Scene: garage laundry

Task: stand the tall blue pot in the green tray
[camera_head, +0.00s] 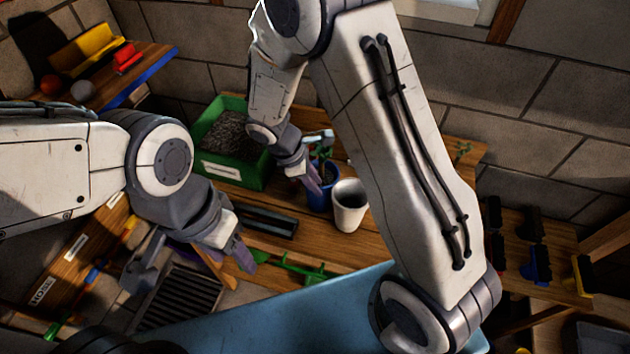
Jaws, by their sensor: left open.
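The blue pot (319,200) stands on the wooden bench with a green plant in dark soil, partly hidden by my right gripper. The green tray (232,171) sits at the back left of the bench, holds dark grit and has a white label on its front. My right gripper (313,184) is at the left side of the blue pot's rim, fingers pointing down; whether it is closed on the rim cannot be made out. My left gripper (240,258) is open and empty, low at the bench's front left, well away from pot and tray.
A white pot (348,208) stands close to the right of the blue pot. A dark oblong tray (267,221) lies in front of the green tray. Green tools (296,268) lie near the front edge. A shelf (140,75) holds yellow and red things at upper left.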

